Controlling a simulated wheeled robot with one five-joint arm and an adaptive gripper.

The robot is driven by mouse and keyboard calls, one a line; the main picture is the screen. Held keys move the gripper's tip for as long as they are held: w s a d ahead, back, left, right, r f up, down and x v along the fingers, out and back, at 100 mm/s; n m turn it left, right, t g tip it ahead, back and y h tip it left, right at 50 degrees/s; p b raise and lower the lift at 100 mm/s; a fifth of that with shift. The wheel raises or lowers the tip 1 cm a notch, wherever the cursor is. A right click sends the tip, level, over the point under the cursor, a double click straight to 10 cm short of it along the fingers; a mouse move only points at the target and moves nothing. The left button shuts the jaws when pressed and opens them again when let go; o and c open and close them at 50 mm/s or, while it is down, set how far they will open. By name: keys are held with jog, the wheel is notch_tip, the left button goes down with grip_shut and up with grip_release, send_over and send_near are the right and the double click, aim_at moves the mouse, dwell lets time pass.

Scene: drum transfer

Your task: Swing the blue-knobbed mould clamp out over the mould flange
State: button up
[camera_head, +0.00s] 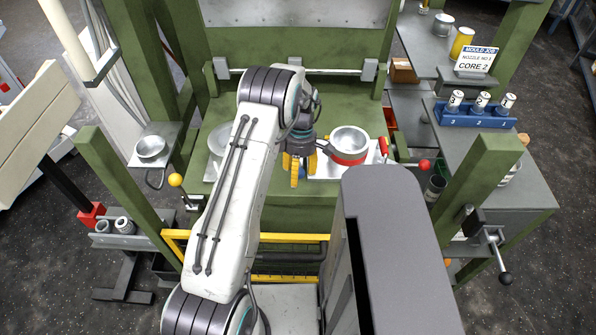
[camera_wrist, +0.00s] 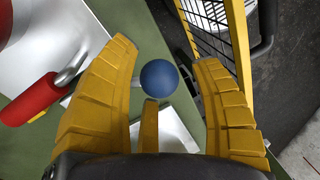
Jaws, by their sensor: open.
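The blue ball knob (camera_wrist: 159,78) of the mould clamp shows in the wrist view, between the two yellow fingers of my gripper (camera_wrist: 166,54). The fingers are spread, with a visible gap on each side of the knob. A narrow yellow piece stands just below the knob; I cannot tell what it belongs to. In the head view my gripper (camera_head: 296,170) points down, left of the silver mould pot (camera_head: 349,139) with its red band. The knob and clamp arm are hidden there. The pot stands on a pale plate (camera_head: 322,170); I cannot make out the flange clearly.
A red handle (camera_wrist: 30,99) lies left of my fingers in the wrist view; a red handle (camera_head: 383,146) also stands right of the pot. A yellow guard rail (camera_head: 295,238) runs along the front. Green press posts (camera_head: 125,190) flank the bed.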

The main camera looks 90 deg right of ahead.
jog(key=shift+o, duration=0.2)
grip_shut()
dwell(0.4)
